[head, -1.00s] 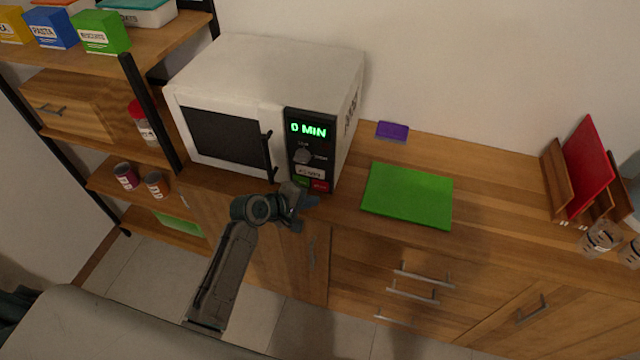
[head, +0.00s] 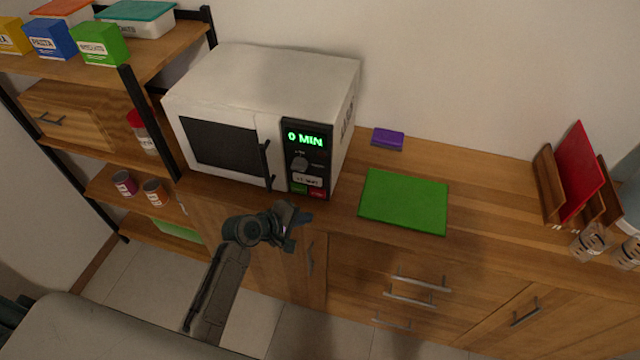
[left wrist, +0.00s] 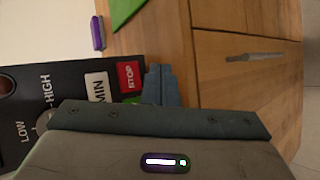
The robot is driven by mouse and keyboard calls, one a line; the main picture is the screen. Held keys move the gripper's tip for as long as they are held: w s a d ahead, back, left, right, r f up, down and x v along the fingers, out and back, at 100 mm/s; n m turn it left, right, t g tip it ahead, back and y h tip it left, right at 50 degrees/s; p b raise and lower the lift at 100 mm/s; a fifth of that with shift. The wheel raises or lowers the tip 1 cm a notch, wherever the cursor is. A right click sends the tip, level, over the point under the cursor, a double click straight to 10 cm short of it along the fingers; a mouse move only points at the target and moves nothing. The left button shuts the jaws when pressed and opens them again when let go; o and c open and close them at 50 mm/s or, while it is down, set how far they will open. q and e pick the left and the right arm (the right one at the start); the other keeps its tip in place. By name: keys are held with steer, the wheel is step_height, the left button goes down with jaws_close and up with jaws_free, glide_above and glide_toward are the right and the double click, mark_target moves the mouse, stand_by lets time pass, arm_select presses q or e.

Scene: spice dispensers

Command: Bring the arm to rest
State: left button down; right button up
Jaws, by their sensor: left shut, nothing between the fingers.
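My left gripper (head: 294,220) is in the head view, in front of and below the microwave's control panel, over the counter's front edge. Its fingers are shut and hold nothing. In the left wrist view the closed fingertips (left wrist: 161,85) show just beside the red STOP button. The white microwave (head: 262,80) stands on the counter with its door shut, and its display reads 0 MIN. My right gripper is in neither view.
A green cutting board (head: 403,201) lies on the counter right of the microwave, with a purple item (head: 387,139) behind it. A rack with a red board (head: 577,172) and glass jars (head: 590,242) stand at the right. Shelves with boxes are at the left.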

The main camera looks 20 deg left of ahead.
arm_select(q)
steer(key=s+a+r+m+g+y, duration=0.1)
steer(key=s+a+m+g+y, duration=0.2)
steer(key=s, duration=0.6)
steer(key=s+a+r+m+g+y, duration=0.1)
steer(key=s+a+r+m+y, duration=0.15)
steer(key=s+m, duration=0.55)
steer(key=s+a+r+m+g+y, duration=0.15)
steer(key=s+a, duration=0.25)
steer(key=s, duration=0.7)
step_height(320, 180, down, 32)
steer(key=a+g+b, duration=0.2)
steer(key=a+b, duration=0.1)
steer(key=s+f+b, duration=0.1)
steer(key=s+f, duration=0.8)
steer(key=f, duration=0.3)
steer(key=s+a+f+b, duration=0.1)
steer(key=s+f, duration=0.9)
steer(key=f, duration=0.1)
steer(key=shift+f+g+y, duration=0.3)
steer(key=shift+f+g, duration=0.05)
